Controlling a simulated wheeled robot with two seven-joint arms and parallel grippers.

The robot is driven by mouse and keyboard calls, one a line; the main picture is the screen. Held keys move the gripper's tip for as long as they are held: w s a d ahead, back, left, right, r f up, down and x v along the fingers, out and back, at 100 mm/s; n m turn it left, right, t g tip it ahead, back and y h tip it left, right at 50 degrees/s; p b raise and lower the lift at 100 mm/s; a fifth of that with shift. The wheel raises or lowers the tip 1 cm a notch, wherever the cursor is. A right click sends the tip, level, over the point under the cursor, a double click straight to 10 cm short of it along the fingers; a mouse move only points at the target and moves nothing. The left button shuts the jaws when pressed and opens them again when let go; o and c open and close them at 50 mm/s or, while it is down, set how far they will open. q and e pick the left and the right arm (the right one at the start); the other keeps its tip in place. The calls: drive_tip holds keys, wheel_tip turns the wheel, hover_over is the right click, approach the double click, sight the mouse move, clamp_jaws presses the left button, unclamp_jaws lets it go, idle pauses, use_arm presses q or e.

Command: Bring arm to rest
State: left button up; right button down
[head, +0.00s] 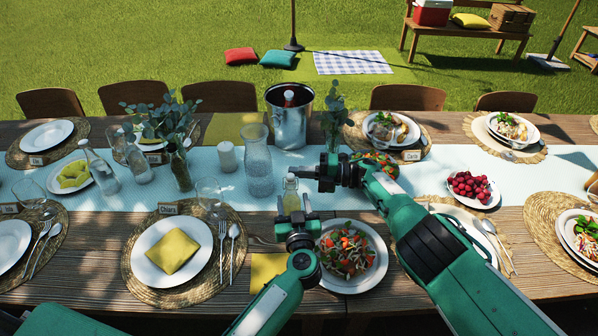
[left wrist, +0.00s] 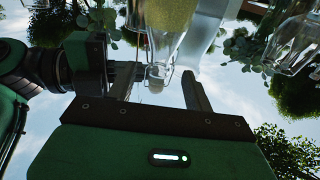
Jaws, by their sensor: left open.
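My left gripper (head: 293,206) is open, low in the middle of the head view, pointing away over the table. A small glass bottle with yellow contents (head: 291,194) stands just beyond its fingers. In the left wrist view the bottle (left wrist: 168,30) appears upside down, its narrow end in line with the gap between the open fingers (left wrist: 160,92); I cannot tell whether they touch it. My right gripper (head: 312,172) points left, just above and right of the bottle. Its fingertips are too small and dark to judge.
A glass carafe (head: 257,162) and a metal bucket (head: 289,118) stand behind the bottle. A salad plate (head: 372,276) lies close right of my left gripper. A plate with a yellow napkin (head: 152,271) lies left. A raspberry bowl (head: 473,190) lies right of my right arm.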

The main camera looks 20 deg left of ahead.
use_arm(q)
drive_tip(key=v, duration=0.8)
drive_tip(key=shift+s+b, duration=0.2)
drive_tip(key=shift+b, duration=0.1)
